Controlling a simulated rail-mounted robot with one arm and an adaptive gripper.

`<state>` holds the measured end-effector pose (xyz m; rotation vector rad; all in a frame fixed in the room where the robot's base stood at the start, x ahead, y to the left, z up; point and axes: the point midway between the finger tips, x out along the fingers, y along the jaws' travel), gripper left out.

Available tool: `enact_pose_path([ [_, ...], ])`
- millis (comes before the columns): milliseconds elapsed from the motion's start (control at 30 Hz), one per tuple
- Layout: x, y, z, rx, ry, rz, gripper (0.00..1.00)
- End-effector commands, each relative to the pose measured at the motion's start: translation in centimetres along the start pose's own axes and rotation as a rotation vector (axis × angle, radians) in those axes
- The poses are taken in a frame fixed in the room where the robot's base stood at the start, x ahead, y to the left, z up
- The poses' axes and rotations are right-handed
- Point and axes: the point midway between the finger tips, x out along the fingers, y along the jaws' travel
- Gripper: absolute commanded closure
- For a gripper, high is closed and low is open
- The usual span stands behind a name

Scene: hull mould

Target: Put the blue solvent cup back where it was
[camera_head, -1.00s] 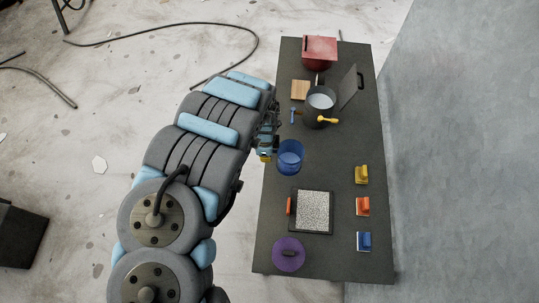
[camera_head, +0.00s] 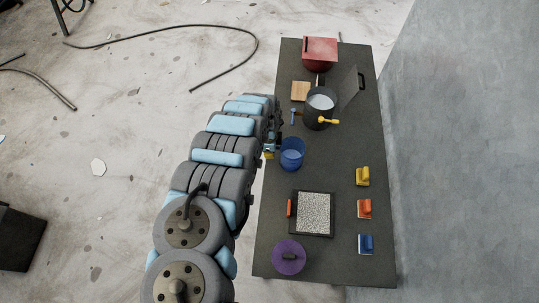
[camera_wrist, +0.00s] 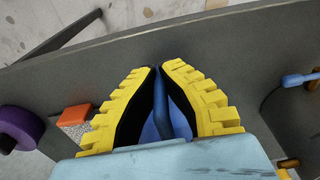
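The blue solvent cup (camera_head: 292,155) is at the left part of the dark table, below the black pot, and looks upright. I cannot tell whether its base touches the table. My gripper (camera_head: 272,148) is at the cup's left side. In the wrist view the yellow fingers of my gripper (camera_wrist: 161,70) close in around a blue upright strip of the cup (camera_wrist: 159,98), which looks like its handle. The rest of the cup is mostly hidden behind the fingers and the gripper body.
The table (camera_head: 335,180) also bears a pot (camera_head: 318,118) with a yellow handle, a red box (camera_head: 320,50), a wooden block (camera_head: 300,90), a speckled tray (camera_head: 314,212), a purple lid (camera_head: 289,257) and yellow, orange and blue blocks at right. Table between cup and yellow block is clear.

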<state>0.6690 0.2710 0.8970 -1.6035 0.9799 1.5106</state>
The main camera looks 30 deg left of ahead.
Motion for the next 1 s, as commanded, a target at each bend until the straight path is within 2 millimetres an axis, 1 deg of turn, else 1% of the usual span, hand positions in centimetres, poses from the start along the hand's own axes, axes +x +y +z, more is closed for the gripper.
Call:
enact_pose_path([
  [367,0.6,-0.7,0.2,-0.003,-0.002,-0.006,1.0],
  [733,3.4,-0.7,0.3,-0.004,-0.003,-0.004,1.0],
  [867,3.8,-0.7,0.5,-0.004,-0.005,-0.004,1.0],
  [1000,3.7,-0.7,0.5,-0.004,-0.005,-0.003,1.0],
])
